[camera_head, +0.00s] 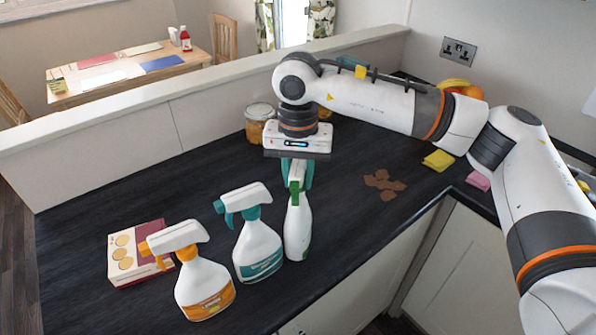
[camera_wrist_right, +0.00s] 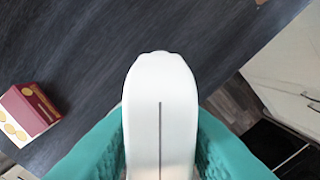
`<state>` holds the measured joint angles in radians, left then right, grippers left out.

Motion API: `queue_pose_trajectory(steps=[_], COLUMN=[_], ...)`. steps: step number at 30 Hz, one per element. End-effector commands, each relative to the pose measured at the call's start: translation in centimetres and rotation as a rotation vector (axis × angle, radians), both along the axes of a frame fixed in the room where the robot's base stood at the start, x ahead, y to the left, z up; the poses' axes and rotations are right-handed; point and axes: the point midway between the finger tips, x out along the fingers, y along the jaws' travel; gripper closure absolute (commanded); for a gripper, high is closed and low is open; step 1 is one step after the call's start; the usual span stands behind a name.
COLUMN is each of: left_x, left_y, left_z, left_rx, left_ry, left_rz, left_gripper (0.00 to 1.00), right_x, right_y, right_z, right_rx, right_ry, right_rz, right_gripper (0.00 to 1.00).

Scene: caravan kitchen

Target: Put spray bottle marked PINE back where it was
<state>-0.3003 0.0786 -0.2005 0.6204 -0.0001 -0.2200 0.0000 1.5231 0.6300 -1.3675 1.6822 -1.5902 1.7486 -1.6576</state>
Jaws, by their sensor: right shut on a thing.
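My right gripper (camera_head: 297,172) points down and is shut on the head of a white spray bottle with a green trigger (camera_head: 298,228). In the right wrist view its white head (camera_wrist_right: 161,110) sits between the teal finger pads. Its label faces away, so I cannot read PINE on it. It is upright; I cannot tell whether its base touches the counter. Just left of it stands a white spray bottle with a teal trigger and label (camera_head: 257,245). Further left stands one with an orange trigger and label (camera_head: 203,285). My left gripper is not in view.
A red and cream box (camera_head: 133,255) lies left of the bottles on the dark counter (camera_head: 335,215). Brown patches (camera_head: 383,184) mark the counter to the right. Jars (camera_head: 259,122) stand at the back. A yellow sponge (camera_head: 438,160) and pink cloth (camera_head: 478,180) lie right.

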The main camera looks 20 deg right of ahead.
Motion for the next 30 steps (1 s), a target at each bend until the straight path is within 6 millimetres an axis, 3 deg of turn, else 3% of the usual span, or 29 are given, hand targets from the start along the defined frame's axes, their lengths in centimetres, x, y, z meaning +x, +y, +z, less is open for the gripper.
queue_pose_trajectory(steps=[7,8,12,23,30], left_x=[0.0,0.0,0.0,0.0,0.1], left_y=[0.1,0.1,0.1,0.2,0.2], left_z=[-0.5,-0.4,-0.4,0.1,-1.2], left_rx=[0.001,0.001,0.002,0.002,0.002], left_ry=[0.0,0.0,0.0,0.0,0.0], left_rz=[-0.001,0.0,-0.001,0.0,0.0], left_gripper=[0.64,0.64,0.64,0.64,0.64], right_x=[0.1,0.0,0.0,0.0,0.1], right_y=[0.0,0.0,0.0,0.0,0.1], right_z=[-0.3,-0.3,-0.3,0.4,4.6], right_rx=[0.002,0.001,0.0,0.0,0.001], right_ry=[-0.003,0.0,0.0,-0.001,-0.005], right_rz=[0.0,0.0,0.0,0.0,0.0], right_gripper=[1.0,0.68,0.49,0.49,0.49])
